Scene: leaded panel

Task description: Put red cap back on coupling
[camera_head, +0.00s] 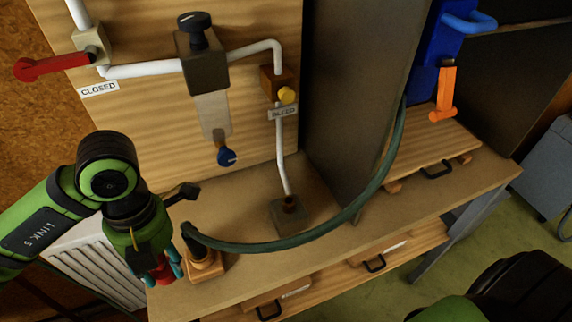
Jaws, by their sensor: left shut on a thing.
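My left gripper (164,268) is at the lower left, pointing down beside the bench's left front corner. It is shut on a small red thing, which looks like the red cap (162,273); the fingers partly hide it. Just right of it, a dark coupling end (190,238) of the green hose (290,246) stands upright over a wooden block (206,266). The red cap is beside the coupling and apart from it. How the coupling sits in the block is hard to see. My right gripper is out of view.
The bench (255,258) carries a backboard with white pipes, a red lever (50,66), a yellow knob (287,95) and a blue knob (227,157). A dark upright panel (345,90) stands mid-bench. The hose arcs across the bench. A white radiator (95,268) stands at left.

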